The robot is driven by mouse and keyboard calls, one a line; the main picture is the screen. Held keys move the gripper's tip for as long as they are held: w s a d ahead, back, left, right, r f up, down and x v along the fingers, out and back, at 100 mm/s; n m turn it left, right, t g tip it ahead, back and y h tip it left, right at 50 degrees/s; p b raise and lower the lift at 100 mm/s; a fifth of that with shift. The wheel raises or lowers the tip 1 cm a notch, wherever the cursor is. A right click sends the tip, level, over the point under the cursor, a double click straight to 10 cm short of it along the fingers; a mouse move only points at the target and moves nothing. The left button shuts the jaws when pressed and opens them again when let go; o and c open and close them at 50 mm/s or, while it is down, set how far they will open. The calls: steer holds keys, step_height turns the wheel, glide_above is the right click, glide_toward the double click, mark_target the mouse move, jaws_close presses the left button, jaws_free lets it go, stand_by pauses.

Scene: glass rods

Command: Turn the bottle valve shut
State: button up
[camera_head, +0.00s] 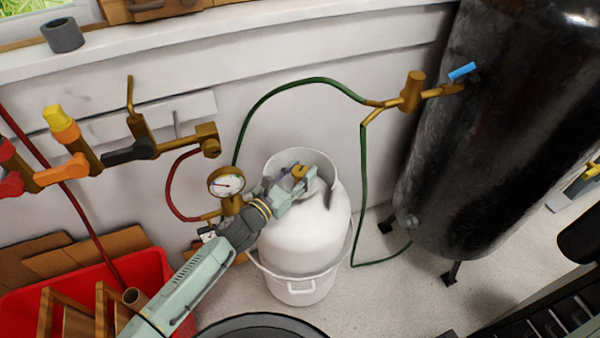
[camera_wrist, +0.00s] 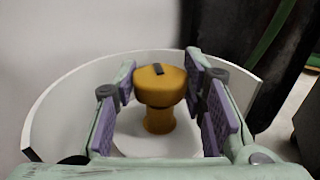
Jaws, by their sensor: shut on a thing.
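The white gas bottle (camera_head: 297,235) stands upright against the wall, with a raised white collar (camera_head: 283,158) around its top. The brass bottle valve (camera_head: 299,172) is inside the collar. In the wrist view the valve (camera_wrist: 160,88) has a round knob with a dark mark on top and a narrower stem below. My gripper (camera_head: 303,177) reaches over the collar from the lower left. In the wrist view my gripper (camera_wrist: 165,92) has its purple pads on either side of the knob, shut on it. The exact contact at the pads is hard to see.
A pressure gauge (camera_head: 226,182) is beside the bottle, left of my wrist. A green hose (camera_head: 290,88) arches behind to a brass fitting (camera_head: 411,92) near a large black tank (camera_head: 490,120). A red crate (camera_head: 150,268) is at lower left. Colored valves (camera_head: 62,124) line the wall.

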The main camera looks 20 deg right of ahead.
mark_target(299, 170)
steer(key=shift+f+m+g, duration=0.1)
steer(key=shift+m+g, duration=0.2)
steer(key=shift+g, duration=0.1)
steer(key=o, duration=1.2)
step_height(299, 170, up, 10)
steer(key=shift+r, duration=0.1)
